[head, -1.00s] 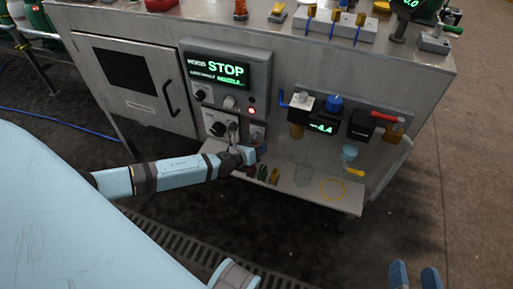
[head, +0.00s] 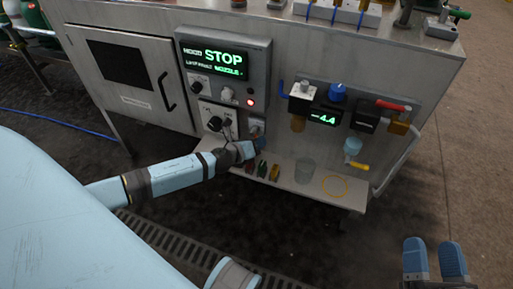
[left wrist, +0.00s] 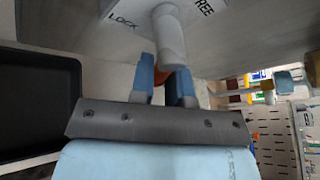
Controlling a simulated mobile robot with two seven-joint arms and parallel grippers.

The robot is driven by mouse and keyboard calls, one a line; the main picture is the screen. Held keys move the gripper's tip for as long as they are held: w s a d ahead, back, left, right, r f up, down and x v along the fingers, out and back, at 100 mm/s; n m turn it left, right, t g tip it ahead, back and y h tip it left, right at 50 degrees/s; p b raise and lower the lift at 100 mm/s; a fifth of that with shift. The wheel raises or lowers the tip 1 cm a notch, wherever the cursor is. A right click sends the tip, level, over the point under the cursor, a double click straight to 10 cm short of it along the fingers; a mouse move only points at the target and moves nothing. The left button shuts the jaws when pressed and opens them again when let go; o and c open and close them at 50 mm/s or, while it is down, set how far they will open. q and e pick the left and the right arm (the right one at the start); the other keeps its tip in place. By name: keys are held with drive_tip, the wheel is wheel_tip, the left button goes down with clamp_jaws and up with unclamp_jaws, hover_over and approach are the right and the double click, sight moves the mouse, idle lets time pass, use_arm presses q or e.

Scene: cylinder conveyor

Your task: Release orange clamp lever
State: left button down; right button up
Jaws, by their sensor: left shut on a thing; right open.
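The clamp lever shows in the left wrist view as a grey stem (left wrist: 171,40) coming from a plate marked LOCK at left and FREE at right. A small part of its orange end (left wrist: 160,76) shows between my left fingers; the rest is hidden. My left gripper (left wrist: 164,82) is shut on it, one finger on each side. In the head view my left gripper (head: 250,150) is at the cabinet front, below the STOP display, and hides the lever. My right gripper (head: 435,262) is open and empty at the lower right, away from the cabinet.
The STOP display panel (head: 222,70) has knobs and a red light. Valves and a gauge reading 4.4 (head: 325,118) are to the right. The floor at right is clear.

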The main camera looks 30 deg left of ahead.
use_arm(q)
drive_tip(key=n+t+b, duration=0.1)
drive_tip(key=n+b, duration=0.1)
drive_tip(key=d+r+n+t+h+b, duration=0.1)
drive_tip(key=n+b, duration=0.1)
drive_tip(key=b, duration=0.1)
drive_tip(key=r+n+t+b, duration=0.1)
drive_tip(key=n+b, duration=0.1)
drive_tip(key=b, duration=0.1)
drive_tip(key=shift+w+d+n+t+h, duration=0.15)
drive_tip(key=shift+d+n+t+h, duration=0.05)
drive_tip(key=shift+n+t+h, duration=0.2)
drive_tip(key=shift+r+n+t+b, duration=0.4)
drive_tip(key=shift+n, duration=0.5)
use_arm(e)
wheel_tip(320, 180, down, 9)
drive_tip(key=w+n+g, duration=0.2)
drive_tip(key=n, duration=0.1)
drive_tip(key=shift+d+f+g, duration=0.2)
drive_tip(key=shift+d+g, duration=0.05)
drive_tip(key=shift+g, duration=0.05)
drive_tip(key=shift+w+r, duration=0.15)
drive_tip(key=shift+r, duration=0.05)
use_arm(q)
drive_tip(key=c, duration=1.1)
unclamp_jaws()
use_arm(e)
drive_tip(key=shift+f, duration=0.1)
